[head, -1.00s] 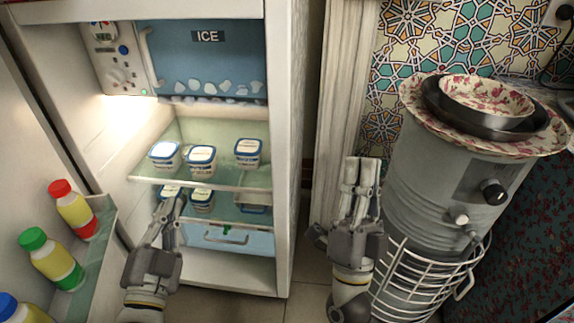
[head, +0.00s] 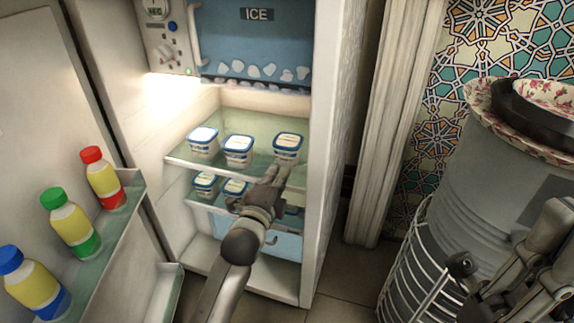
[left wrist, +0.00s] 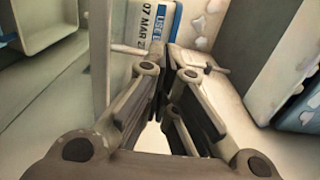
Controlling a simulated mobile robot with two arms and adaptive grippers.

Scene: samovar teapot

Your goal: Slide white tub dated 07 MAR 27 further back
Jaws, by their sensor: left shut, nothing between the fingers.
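In the left wrist view a white tub (left wrist: 148,18) with a blue edge shows a label reading "07 MAR 2…", the rest cut off by my finger. It lies just beyond the fingertips; whether they touch cannot be told. It appears to be the right-hand tub (head: 287,146) on the upper fridge shelf in the head view. My left gripper (head: 276,172) is shut and empty, right at the shelf's front edge below that tub. It also shows in the left wrist view (left wrist: 172,72). My right gripper (head: 548,232) is at the right edge, partly cut off, its jaws unclear.
Two similar tubs, the left one (head: 203,142) and the middle one (head: 238,150), share the glass upper shelf (head: 186,164). More tubs (head: 205,184) stand on the shelf below. Door bottles (head: 72,224) are at left. The ice compartment (head: 257,40) is above.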

